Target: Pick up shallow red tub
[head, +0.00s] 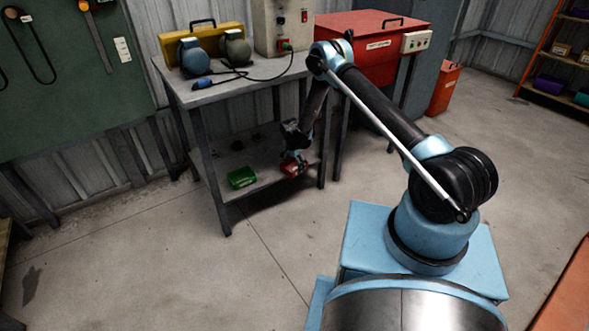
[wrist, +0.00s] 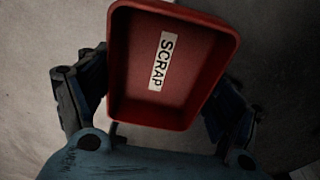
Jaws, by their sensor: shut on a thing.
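The shallow red tub (wrist: 195,75) fills the middle of the wrist view, with a white label reading SCRAP inside it. My gripper (wrist: 165,100) has one finger on each side of the tub and is shut on it. In the head view the red tub (head: 289,168) is small, at the right part of the table's lower shelf, with my gripper (head: 293,156) at it. I cannot tell whether the tub touches the shelf.
A green tub (head: 241,178) sits on the lower shelf (head: 262,182) to the left of the red one. The grey table top (head: 215,95) is above, on legs at the corners. A red cabinet (head: 370,60) stands to the right. The floor in front is clear.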

